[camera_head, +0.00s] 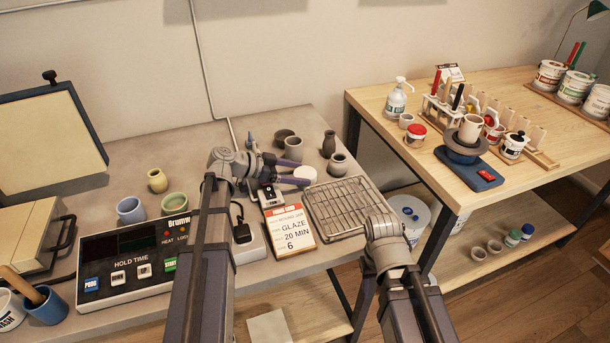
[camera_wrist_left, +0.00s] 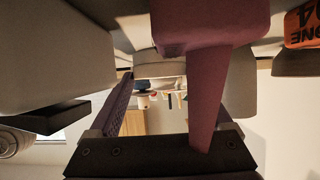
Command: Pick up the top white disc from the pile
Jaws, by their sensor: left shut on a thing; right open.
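A white disc (camera_head: 306,173) shows at the tips of my left gripper (camera_head: 292,172), above the grey table just behind the glaze card. The gripper's purple fingers are shut on this disc. In the left wrist view the pale round edge of the disc (camera_wrist_left: 160,62) shows between the fingers. The arm and gripper hide most of what lies below, so I cannot make out a pile or how high the disc is above it.
A wire rack (camera_head: 345,208) and a glaze card (camera_head: 289,231) lie in front of the left gripper. Dark and grey pots (camera_head: 338,165) stand beyond it. A control box (camera_head: 130,262) is at the left. A wooden table (camera_head: 420,165) with jars stands at the right.

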